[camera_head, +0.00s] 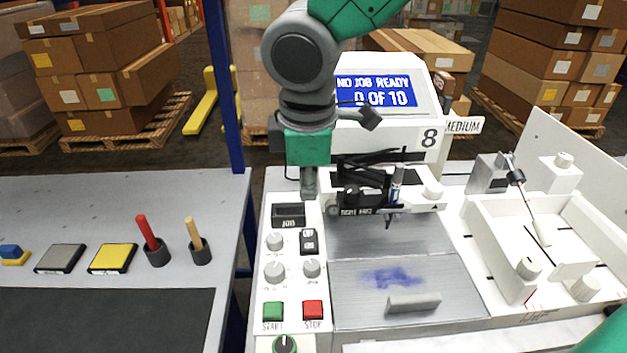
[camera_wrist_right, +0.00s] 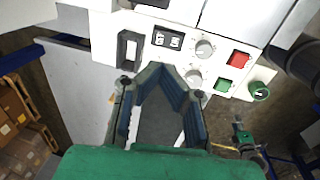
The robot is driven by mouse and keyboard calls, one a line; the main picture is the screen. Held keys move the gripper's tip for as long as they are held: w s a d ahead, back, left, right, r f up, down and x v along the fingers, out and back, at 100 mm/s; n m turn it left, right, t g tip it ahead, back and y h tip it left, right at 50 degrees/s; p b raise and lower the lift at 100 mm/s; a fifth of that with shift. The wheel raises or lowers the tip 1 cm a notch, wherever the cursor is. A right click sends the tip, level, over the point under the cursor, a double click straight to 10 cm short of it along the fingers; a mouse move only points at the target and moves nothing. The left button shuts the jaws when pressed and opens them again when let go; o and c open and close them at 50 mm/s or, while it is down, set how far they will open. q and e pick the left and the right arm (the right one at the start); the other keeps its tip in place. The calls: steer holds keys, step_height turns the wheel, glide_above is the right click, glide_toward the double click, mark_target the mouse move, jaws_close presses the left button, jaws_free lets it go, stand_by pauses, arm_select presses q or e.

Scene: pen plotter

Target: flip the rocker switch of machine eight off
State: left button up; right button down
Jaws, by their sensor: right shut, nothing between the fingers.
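Machine eight carries the number 8 and a lit display (camera_head: 375,92) reading "NO JOB READY 0 OF 10". Its small black rocker switch (camera_head: 308,242) sits on the white control panel, right of and below the dark JOB slot (camera_head: 288,215). In the wrist view the rocker (camera_wrist_right: 168,39) shows white marks, but I cannot tell which side is pressed. My right gripper (camera_head: 309,190) points down above the panel, beyond the slot and apart from the rocker. Its fingers (camera_wrist_right: 159,68) are shut with nothing between them. My left gripper is not in view.
Knobs (camera_head: 274,272), a green START button (camera_head: 272,311) and a red STOP button (camera_head: 313,310) share the panel. The pen carriage (camera_head: 395,190) is close to the right of my gripper. A grey table (camera_head: 100,205) with small items stands left.

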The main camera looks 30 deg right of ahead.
glide_above(307, 240)
steer(key=f, duration=0.6)
steer(key=shift+w+a+b, duration=0.2)
steer(key=shift+b, duration=0.2)
steer(key=f, duration=0.1)
steer(key=d+f, duration=0.1)
steer(key=f, duration=0.1)
steer(key=shift+w+d+f, duration=0.1)
steer(key=shift+w+d, duration=0.1)
steer(key=shift+d+f, duration=0.25)
steer(key=shift+f, duration=0.1)
steer(key=shift+w+a+r, duration=0.1)
steer(key=shift+a, duration=0.45)
steer(key=shift+a+r+p, duration=0.1)
steer(key=shift+p, duration=0.6)
steer(key=shift+w+g, duration=0.1)
steer(key=shift+g, duration=0.2)
steer(key=shift+d+f, duration=0.35)
steer(key=shift+d, duration=0.05)
steer(key=shift+s+r, duration=0.1)
steer(key=shift+s, duration=0.25)
steer(key=shift+s+a+r, duration=0.15)
steer(key=shift+s+a, duration=0.25)
steer(key=shift+a, duration=0.2)
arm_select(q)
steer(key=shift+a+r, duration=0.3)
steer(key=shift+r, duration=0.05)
